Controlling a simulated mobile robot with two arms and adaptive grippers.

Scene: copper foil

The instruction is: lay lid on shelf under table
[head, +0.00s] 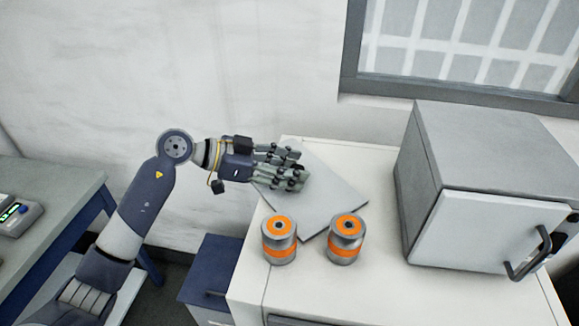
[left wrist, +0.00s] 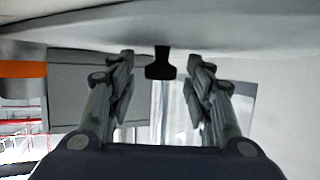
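A flat grey square plate (head: 325,195), the only lid-like thing I see, lies on the white worktop (head: 400,295). My left gripper (head: 298,168) is over the plate's far left part, and I cannot tell whether it touches it. In the left wrist view its two fingers (left wrist: 160,85) stand apart, with no object clearly held between them. A dark T-shaped piece (left wrist: 160,65) shows between them; I cannot tell what it belongs to. A grey table (head: 75,190) with blue legs stands at the left. My right gripper is out of view.
Two metal cans with orange bands, a left one (head: 279,240) and a right one (head: 345,239), stand by the plate's near edge. A grey box (head: 500,145) with a white door and dark handle stands at the right. A blue cabinet (head: 212,270) is below left of the worktop.

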